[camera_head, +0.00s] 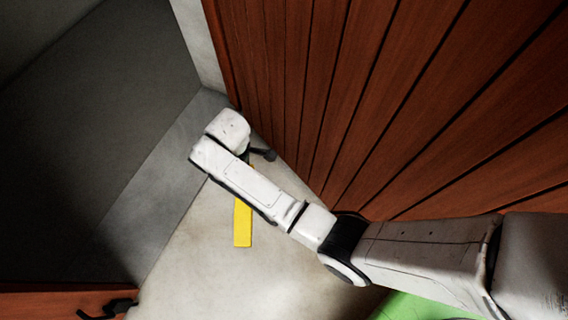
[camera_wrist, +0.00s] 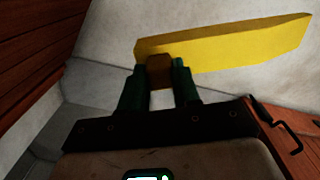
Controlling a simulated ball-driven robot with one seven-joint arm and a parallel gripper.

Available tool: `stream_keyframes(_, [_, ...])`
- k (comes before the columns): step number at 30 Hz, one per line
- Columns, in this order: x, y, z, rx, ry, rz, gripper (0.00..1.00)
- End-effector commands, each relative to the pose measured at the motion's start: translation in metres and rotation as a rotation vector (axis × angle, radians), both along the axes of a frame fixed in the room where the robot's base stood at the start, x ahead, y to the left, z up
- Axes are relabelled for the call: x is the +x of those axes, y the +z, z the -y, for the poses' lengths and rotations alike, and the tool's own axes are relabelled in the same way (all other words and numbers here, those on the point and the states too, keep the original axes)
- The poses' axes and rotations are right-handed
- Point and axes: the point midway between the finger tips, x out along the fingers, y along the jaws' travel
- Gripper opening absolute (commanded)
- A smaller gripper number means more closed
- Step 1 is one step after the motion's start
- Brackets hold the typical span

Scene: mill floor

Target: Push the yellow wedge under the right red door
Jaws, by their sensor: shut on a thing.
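The yellow wedge (camera_head: 243,226) lies along the pale floor near the foot of the right red door (camera_head: 370,90), partly covered by my arm in the head view. In the wrist view the wedge (camera_wrist: 230,47) runs from the middle to the upper right. My gripper (camera_wrist: 160,72) has its two green fingers shut on a small brown block at the wedge's left part, which looks like its grip. Red planks, seemingly the same door (camera_wrist: 35,50), show at upper left, apart from the wedge.
Another red door (camera_head: 50,303) with a black handle (camera_head: 108,308) is at the lower left; a red panel with a black handle (camera_wrist: 283,130) shows at the wrist view's right. A dark handle-like part (camera_head: 263,154) is beside my wrist. Pale floor (camera_head: 200,265) is clear left of the wedge.

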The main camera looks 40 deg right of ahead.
Motion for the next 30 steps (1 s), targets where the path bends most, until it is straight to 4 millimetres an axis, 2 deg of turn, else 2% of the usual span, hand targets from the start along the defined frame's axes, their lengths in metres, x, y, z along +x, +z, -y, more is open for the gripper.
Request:
stream_keyframes(1, [-0.010, -0.015, -0.006, -0.004, 0.101, -0.008, 0.00])
stream_keyframes(6, [-0.040, -0.055, -0.020, -0.010, 0.464, -0.015, 0.00])
stream_keyframes(11, [-0.072, -0.091, -0.032, -0.013, 0.805, -0.023, 0.00])
stream_keyframes(18, [-0.126, -0.143, -0.043, -0.011, 1.315, -0.035, 0.00])
stream_keyframes(24, [-0.174, -0.180, -0.046, -0.004, 1.726, -0.041, 0.00])
stream_keyframes(30, [-0.210, -0.203, -0.045, 0.003, 2.026, -0.038, 0.00])
